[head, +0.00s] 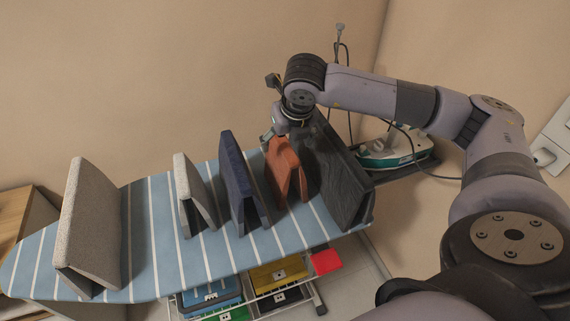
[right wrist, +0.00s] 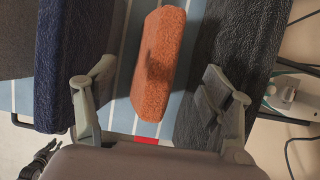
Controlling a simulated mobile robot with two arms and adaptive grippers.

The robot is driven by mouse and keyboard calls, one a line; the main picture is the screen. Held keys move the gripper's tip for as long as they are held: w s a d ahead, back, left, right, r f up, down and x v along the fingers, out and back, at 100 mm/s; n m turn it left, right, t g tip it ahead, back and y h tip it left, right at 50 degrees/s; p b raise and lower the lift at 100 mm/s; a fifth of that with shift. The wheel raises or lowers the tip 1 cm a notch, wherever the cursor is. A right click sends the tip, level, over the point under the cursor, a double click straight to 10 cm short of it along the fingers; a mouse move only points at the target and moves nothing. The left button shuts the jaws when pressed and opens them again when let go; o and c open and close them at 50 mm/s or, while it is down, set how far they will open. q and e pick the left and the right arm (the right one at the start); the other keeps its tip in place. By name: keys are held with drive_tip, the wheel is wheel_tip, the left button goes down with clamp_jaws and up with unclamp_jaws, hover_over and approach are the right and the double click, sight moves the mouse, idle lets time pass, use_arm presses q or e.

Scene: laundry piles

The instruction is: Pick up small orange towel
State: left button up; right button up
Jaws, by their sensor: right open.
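The small orange towel (head: 284,168) stands folded like a tent on the ironing board, between a navy towel and a large dark grey towel. In the right wrist view the orange towel (right wrist: 160,62) lies between and ahead of my fingers. My right gripper (right wrist: 160,105) is open, with one finger by the navy towel and the other by the dark grey towel.
The navy towel (head: 240,178) and dark grey towel (head: 345,180) stand close on either side. Two light grey towels (head: 190,190) (head: 88,225) stand further left on the striped ironing board (head: 150,260). An iron (head: 395,148) with a cord is behind right. Coloured bins (head: 275,275) sit below.

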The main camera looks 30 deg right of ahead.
drive_tip(key=p+x, duration=0.1)
drive_tip(key=x, duration=0.1)
drive_tip(key=shift+w+f, duration=0.15)
drive_tip(key=shift+f, duration=0.2)
drive_tip(key=p+x, duration=0.2)
drive_tip(key=x, duration=0.1)
drive_tip(key=shift+d+f, duration=0.2)
drive_tip(key=shift+f, duration=0.2)
drive_tip(key=shift+w+f, duration=0.2)
drive_tip(key=shift+f, duration=0.1)
use_arm(q)
drive_tip(key=r, duration=0.1)
drive_tip(key=w+r, duration=0.2)
drive_tip(key=shift+r, duration=0.25)
use_arm(e)
drive_tip(key=shift+f, duration=0.1)
use_arm(q)
drive_tip(key=shift+w+f+b, duration=0.15)
drive_tip(key=shift+f+b, duration=0.45)
drive_tip(key=shift+f, duration=0.05)
use_arm(e)
drive_tip(key=shift+f, duration=0.25)
drive_tip(key=c, duration=1.4)
